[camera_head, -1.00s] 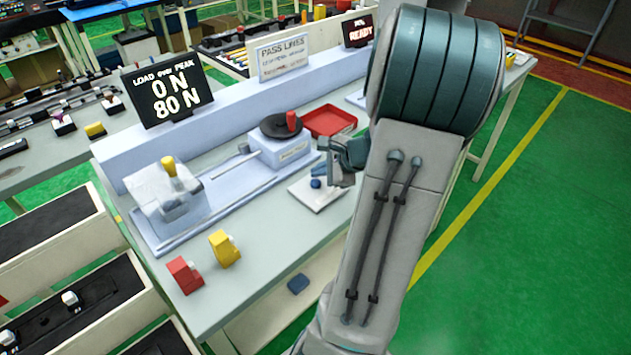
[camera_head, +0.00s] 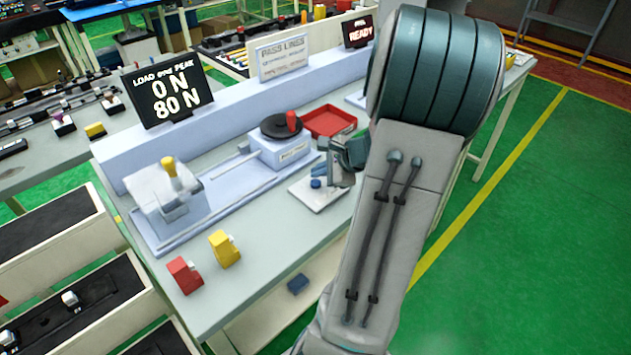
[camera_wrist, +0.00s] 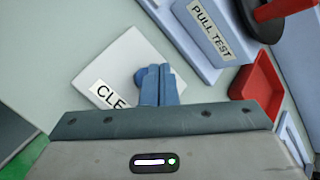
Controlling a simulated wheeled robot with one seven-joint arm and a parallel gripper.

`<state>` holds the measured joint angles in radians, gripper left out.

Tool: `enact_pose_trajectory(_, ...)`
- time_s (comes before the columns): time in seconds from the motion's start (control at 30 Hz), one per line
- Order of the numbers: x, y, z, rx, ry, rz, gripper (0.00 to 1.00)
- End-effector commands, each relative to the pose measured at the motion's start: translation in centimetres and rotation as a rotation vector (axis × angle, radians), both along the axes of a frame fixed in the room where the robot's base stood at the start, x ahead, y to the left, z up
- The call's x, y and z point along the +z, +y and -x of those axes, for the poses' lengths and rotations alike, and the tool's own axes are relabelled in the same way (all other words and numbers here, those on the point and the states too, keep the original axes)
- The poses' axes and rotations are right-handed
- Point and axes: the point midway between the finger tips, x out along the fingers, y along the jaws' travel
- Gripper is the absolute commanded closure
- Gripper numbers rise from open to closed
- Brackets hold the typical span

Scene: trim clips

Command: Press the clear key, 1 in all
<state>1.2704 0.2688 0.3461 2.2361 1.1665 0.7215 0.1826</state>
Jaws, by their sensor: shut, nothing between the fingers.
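The clear key is a white plate with a round blue button (camera_head: 316,183), lying on the bench. In the wrist view its white plate (camera_wrist: 125,60) shows a label reading "CLE", the rest hidden behind my gripper. My gripper (camera_head: 319,170) is shut and empty, its blue fingertips just above the button in the head view. In the wrist view the shut fingers (camera_wrist: 158,85) lie over the plate and cover most of the button. I cannot tell whether they touch it.
A pull test block (camera_head: 283,150) with a dark disc and red knob stands behind the key, beside a red tray (camera_head: 330,122). A display (camera_head: 167,88) reads 0 N and peak 80 N; another (camera_head: 357,32) reads READY. Red and yellow clips (camera_head: 224,249) sit at front left.

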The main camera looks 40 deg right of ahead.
Motion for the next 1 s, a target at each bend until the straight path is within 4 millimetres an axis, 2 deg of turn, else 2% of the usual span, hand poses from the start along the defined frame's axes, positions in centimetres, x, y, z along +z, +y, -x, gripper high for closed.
enact_pose_trajectory(1.0, -0.84, -0.04, 0.0, 0.0, 0.0, 0.0, 1.0)
